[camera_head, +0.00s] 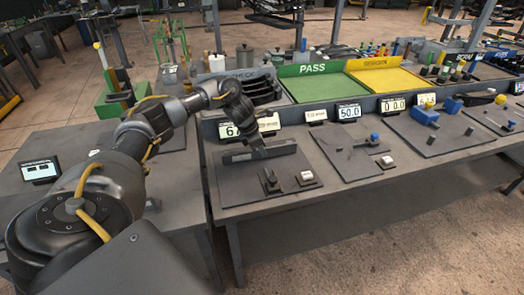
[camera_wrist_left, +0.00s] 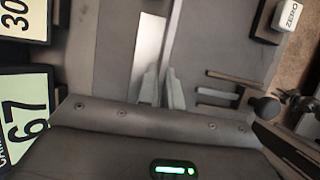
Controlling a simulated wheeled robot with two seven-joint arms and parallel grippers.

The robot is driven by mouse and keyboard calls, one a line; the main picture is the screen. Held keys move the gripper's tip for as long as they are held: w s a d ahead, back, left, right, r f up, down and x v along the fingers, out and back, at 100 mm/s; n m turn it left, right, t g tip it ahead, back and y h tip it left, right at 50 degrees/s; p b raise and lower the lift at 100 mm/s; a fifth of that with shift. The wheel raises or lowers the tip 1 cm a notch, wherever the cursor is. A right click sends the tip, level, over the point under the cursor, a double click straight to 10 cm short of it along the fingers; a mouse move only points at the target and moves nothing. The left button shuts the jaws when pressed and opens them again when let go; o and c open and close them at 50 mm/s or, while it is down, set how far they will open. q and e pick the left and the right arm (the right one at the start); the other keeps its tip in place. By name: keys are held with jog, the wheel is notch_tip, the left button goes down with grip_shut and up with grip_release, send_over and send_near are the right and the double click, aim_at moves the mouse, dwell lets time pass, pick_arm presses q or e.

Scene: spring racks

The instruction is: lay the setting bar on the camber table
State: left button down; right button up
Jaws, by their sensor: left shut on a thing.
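The setting bar appears as a long dark grey bar (camera_head: 280,148) across the camber table (camera_head: 232,190), a flat dark plate at the near left of the bench. My left gripper (camera_head: 259,153) reaches down onto the middle of the bar. In the left wrist view, the two fingers of my left gripper (camera_wrist_left: 162,88) are close together, shut on the bar, with a bright strip (camera_wrist_left: 149,45) beside them. The fingers hide part of the bar, and I cannot tell whether its underside touches the table. My right gripper is not in view.
A small upright fixture (camera_head: 270,181) and a white ZERO button (camera_head: 306,176) stand near the plate's front. A display reading 67 (camera_wrist_left: 22,115) stands behind it. Other gauge plates (camera_head: 345,152) lie to the right. Green PASS (camera_head: 317,84) and yellow trays (camera_head: 390,84) are at the back.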

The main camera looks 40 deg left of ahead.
pick_arm(q)
jog(key=shift+w+a+r+b, duration=0.1)
jog(key=shift+w+a+b, duration=0.2)
jog(key=shift+w+a, duration=0.1)
dwell(0.4)
jog(key=shift+f, duration=0.2)
dwell(0.4)
jog(key=c, duration=1)
grip_release()
jog(key=shift+s+f, duration=0.15)
jog(key=shift+r, duration=0.2)
jog(key=shift+r+p, duration=2.8)
jog(key=shift+r, duration=1.1)
